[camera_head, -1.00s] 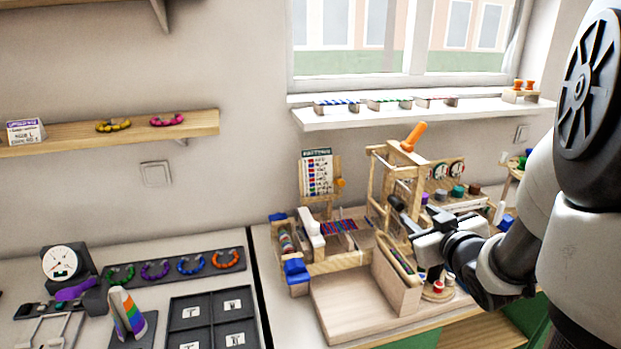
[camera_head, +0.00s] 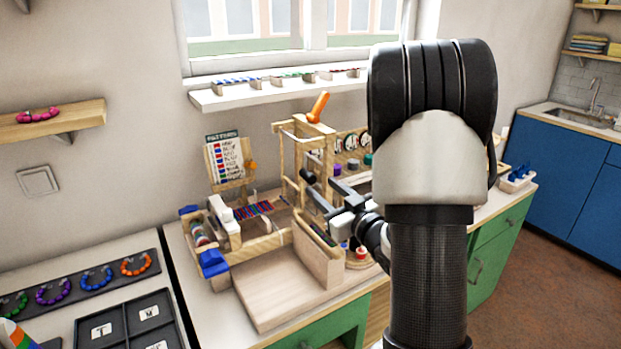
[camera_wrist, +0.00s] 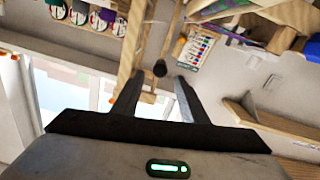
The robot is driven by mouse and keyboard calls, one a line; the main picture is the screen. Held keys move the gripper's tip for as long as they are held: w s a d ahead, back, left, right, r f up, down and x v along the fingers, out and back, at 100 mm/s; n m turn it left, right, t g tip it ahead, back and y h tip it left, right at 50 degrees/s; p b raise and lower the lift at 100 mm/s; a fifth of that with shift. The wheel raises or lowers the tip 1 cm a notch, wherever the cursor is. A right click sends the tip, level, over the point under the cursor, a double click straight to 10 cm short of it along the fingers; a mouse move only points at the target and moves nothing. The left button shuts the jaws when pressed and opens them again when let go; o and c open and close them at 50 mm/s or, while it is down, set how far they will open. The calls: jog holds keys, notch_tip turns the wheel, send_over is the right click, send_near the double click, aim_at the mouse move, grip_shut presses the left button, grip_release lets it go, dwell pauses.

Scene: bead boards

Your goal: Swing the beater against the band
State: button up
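A wooden loom (camera_head: 268,240) stands on the counter, with a red and blue woven band (camera_head: 258,211) stretched across it. An upright wooden frame, seemingly the beater (camera_head: 284,165), rises at the right end of the band, with an orange handle (camera_head: 318,107) above it. A dark round knob (camera_head: 308,177) sticks out from the frame toward my gripper (camera_head: 323,188). In the wrist view the knob (camera_wrist: 160,68) appears between the spread fingertips of my gripper (camera_wrist: 158,78), which is open. I cannot tell whether they touch it. My arm hides the loom's right side.
A pattern card (camera_head: 228,157) stands behind the band. Spools (camera_head: 353,164) and round dials sit behind the frame. A windowsill shelf (camera_head: 270,92) runs above. A black divided tray (camera_head: 128,325) and bead rings (camera_head: 92,281) lie on the left counter.

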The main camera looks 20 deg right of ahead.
aim_at(313, 180)
jog(key=w, duration=0.4)
jog(key=w+a, duration=0.1)
jog(key=w, duration=0.2)
grip_shut()
